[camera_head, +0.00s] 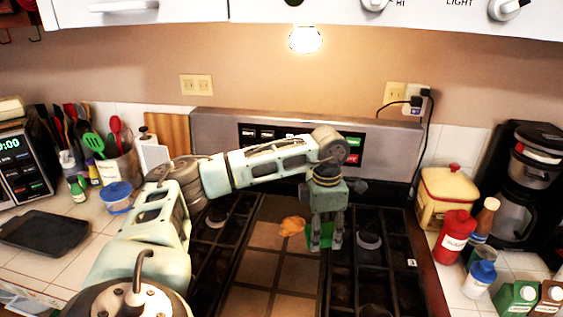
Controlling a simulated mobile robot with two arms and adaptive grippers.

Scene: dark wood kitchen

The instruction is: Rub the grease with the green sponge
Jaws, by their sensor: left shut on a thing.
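My left gripper (326,238) points down over the middle of the stove. It is shut on the green sponge (318,236), which is partly hidden behind the fingers. An orange-brown grease patch (292,226) lies on the tiled centre panel of the stove (268,271), just left of the sponge. I cannot tell whether the sponge touches the panel. My right gripper does not show.
Dark burner grates (382,262) flank the centre panel. A yellow canister (447,197), a red bottle (454,236) and a coffee maker (520,180) stand on the right. A black tray (44,231) and utensil holders (121,170) are on the left.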

